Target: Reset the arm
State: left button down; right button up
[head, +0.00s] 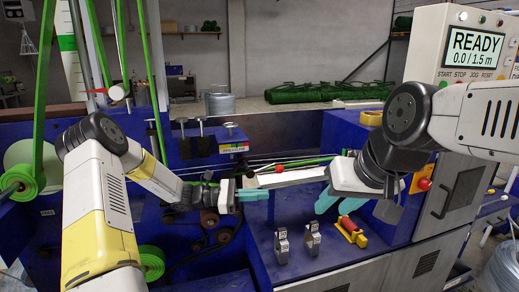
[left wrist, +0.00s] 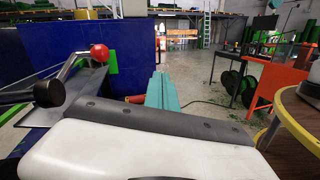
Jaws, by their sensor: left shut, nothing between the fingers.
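My left gripper (head: 252,195) reaches in from the left over the blue machine (head: 290,265). Its teal fingers are together with nothing between them. They also show pressed together in the left wrist view (left wrist: 161,92). My right gripper (head: 338,202) points down over the machine's blue top, to the right of the left one. Its teal fingers are spread apart and I see nothing between them. The two grippers are apart from each other.
Two small metal clamps (head: 282,245) and a yellow-and-red part (head: 351,230) stand on the blue top below the right gripper. A control box (head: 474,50) reads READY, 0.0 / 1.5 m. A red ball knob (left wrist: 99,53) is left of the left fingers.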

pick_arm(q)
jog(key=s+r+m+g+y, duration=0.1)
jog(key=s+r+m+y, duration=0.25)
jog(key=s, duration=0.25)
jog(key=s+r+m+g+y, duration=0.1)
jog(key=s+r+m+y, duration=0.1)
jog(key=s+m+y, duration=0.35)
jog(key=s+a+r+m+t+y, duration=0.3)
jog(key=s+a+r, duration=0.1)
jog(key=s+a, duration=0.3)
jog(key=s+a+r+m+t+y, duration=0.4)
jog(key=s+a+r, duration=0.1)
jog(key=s, duration=0.3)
jog(key=shift+s+a+r+t, duration=0.2)
jog(key=shift+a+r+t, duration=0.1)
jog(key=shift+a, duration=0.6)
